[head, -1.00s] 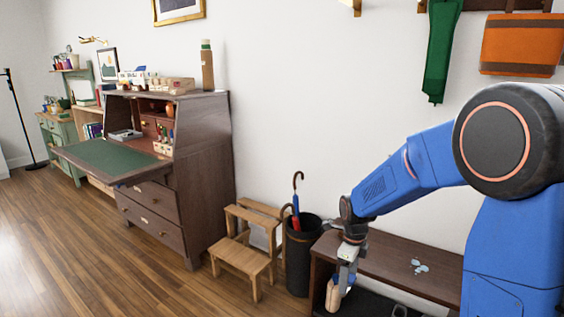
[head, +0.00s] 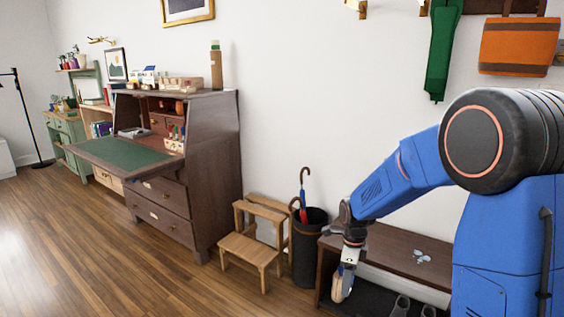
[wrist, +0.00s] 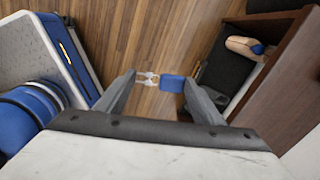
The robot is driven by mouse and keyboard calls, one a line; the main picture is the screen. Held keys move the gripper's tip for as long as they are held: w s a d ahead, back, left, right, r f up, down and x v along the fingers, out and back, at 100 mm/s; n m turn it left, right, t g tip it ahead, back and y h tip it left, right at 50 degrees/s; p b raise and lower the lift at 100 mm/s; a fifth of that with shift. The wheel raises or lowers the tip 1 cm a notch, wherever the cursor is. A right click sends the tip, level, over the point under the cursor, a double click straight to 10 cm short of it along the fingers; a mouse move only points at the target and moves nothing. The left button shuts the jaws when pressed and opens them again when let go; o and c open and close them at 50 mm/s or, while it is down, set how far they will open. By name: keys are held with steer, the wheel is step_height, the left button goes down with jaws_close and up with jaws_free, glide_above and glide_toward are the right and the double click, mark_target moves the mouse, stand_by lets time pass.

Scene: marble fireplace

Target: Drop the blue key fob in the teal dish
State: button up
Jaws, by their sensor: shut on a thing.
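In the wrist view the blue key fob (wrist: 172,84), with pale keys (wrist: 147,78) on its ring, is at the tips of my gripper (wrist: 160,84). The gripper is shut on the fob, above the wood floor. In the head view my gripper (head: 347,272) hangs low in front of the bench's left end. The fob cannot be made out there. I cannot make out a teal dish in either view.
A dark bench (head: 385,250) with shoes (head: 401,305) below stands at the right. An umbrella stand (head: 309,250), wooden step stool (head: 250,250) and open desk (head: 125,152) with a green writing surface stand left of it. Floor at left is clear.

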steer(key=w+d+f+n, duration=0.2)
steer(key=w+f+n, duration=0.1)
steer(key=f+n, duration=0.4)
steer(key=w+d+f+n, duration=0.3)
steer(key=f+n, duration=0.5)
steer(key=f, duration=0.2)
steer(key=w+d+f+n, duration=0.2)
steer(key=w+f+n, duration=0.1)
steer(key=f+n, duration=0.4)
steer(key=shift+d+f+n, duration=0.2)
steer(key=shift+f+n, duration=0.1)
steer(key=shift+f, duration=0.55)
